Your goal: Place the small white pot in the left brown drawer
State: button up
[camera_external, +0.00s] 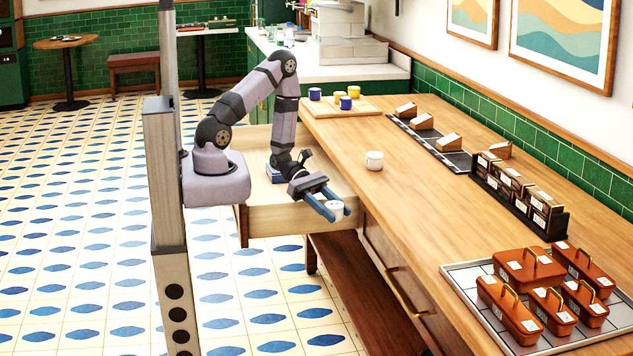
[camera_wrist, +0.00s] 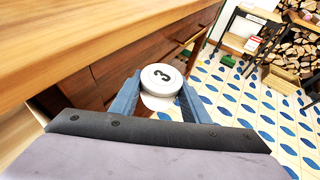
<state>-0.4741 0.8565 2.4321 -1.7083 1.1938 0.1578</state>
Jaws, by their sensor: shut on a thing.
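My gripper (camera_external: 337,208) has its blue fingers shut on a small white pot (camera_external: 337,211), just off the counter's edge. The brown drawer on the left (camera_external: 290,222) is pulled open, with a pale wood inside. The held pot overlaps its near side wall, close to the counter; I cannot tell its exact height above it.
Another small white pot (camera_external: 374,160) stands on the wooden counter (camera_external: 400,195). A board (camera_external: 345,106) with blue and yellow cups is at the far end. Dark racks (camera_external: 520,207) and a tray (camera_external: 470,285) of orange-brown boxes stand at right. A closed drawer has a brass handle (camera_external: 408,293).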

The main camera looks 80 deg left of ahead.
jog(key=s+d+r+m+g+h+p, duration=0.1)
jog(key=s+d+m+g+p, duration=0.2)
jog(key=s+m+g, duration=0.5)
jog(key=s+d+r+m+g+p, duration=0.2)
jog(key=s+g, duration=0.1)
jog(key=s, duration=0.8)
jog(key=s+a+r+m+g+y+p, duration=0.2)
jog(key=s+a+m+g+y+p, duration=0.2)
jog(key=s+a+m+g+y, duration=0.65)
jog(key=w+a+m+t+y+p, duration=0.1)
jog(key=a+m+t+y+p, duration=0.1)
jog(key=a+m+y, duration=0.65)
jog(key=w+a+m+t+y, duration=0.3)
jog(key=w+m+t+y, duration=0.15)
jog(key=w, duration=0.35)
jog(key=m+b, duration=0.2)
jog(key=b, duration=0.5)
send_over(275, 195)
notch_tip(275, 195, down, 5)
jog(key=shift+f+b, duration=3.7)
jog(key=shift+f, duration=1.2)
